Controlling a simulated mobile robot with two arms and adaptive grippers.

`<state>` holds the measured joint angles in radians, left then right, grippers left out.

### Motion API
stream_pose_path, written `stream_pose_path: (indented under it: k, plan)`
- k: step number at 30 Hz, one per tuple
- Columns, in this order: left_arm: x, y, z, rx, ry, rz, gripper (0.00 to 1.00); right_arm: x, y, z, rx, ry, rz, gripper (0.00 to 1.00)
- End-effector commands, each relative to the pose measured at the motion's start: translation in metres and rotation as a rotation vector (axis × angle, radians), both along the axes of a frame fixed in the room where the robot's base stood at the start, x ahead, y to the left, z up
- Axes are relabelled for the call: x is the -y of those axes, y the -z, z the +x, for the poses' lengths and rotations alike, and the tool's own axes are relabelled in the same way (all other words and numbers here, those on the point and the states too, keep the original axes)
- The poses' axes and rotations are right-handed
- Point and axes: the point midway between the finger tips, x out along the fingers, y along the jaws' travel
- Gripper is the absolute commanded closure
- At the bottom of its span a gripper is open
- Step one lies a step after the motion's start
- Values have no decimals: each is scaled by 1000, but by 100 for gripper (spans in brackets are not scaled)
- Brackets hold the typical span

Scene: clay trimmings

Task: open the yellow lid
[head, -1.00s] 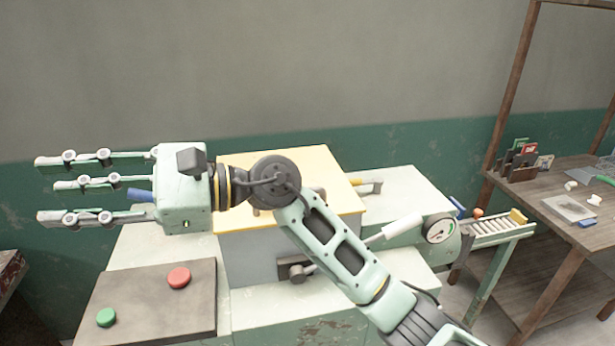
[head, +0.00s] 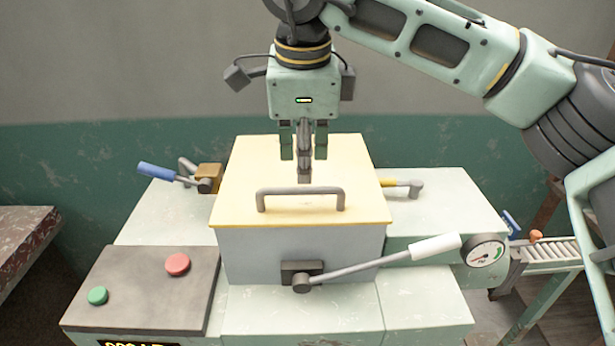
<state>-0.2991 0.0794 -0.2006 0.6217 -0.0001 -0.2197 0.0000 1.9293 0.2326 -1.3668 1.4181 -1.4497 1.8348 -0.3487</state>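The yellow lid (head: 240,185) lies flat and closed on the grey box (head: 245,255) in the middle of the head view. A grey bar handle (head: 300,191) stands up near its front edge. My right gripper (head: 304,165) comes down from above, fingers pointing at the lid just behind the handle. Its fingers look spread front to back, with nothing between them. It appears not to touch the handle. My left gripper is out of view.
A lever with a white grip (head: 435,247) crosses the box's front right, by a gauge (head: 486,252). A blue-handled lever (head: 157,172) is at back left. A panel (head: 150,290) carries red (head: 177,264) and green (head: 97,296) buttons. A roller conveyor (head: 550,251) is at right.

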Motion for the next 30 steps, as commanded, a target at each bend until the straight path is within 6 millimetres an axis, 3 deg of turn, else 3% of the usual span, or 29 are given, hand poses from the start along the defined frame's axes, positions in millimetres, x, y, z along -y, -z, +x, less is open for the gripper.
stream_pose_path:
  k: [9,21,30]
  plan:
    - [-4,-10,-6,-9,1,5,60,0,45,9,-2,-3,3,70]
    - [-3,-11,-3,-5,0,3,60,-1,55,10,-1,-4,3,71]
    - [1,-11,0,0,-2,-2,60,-1,55,10,-1,-4,3,97]
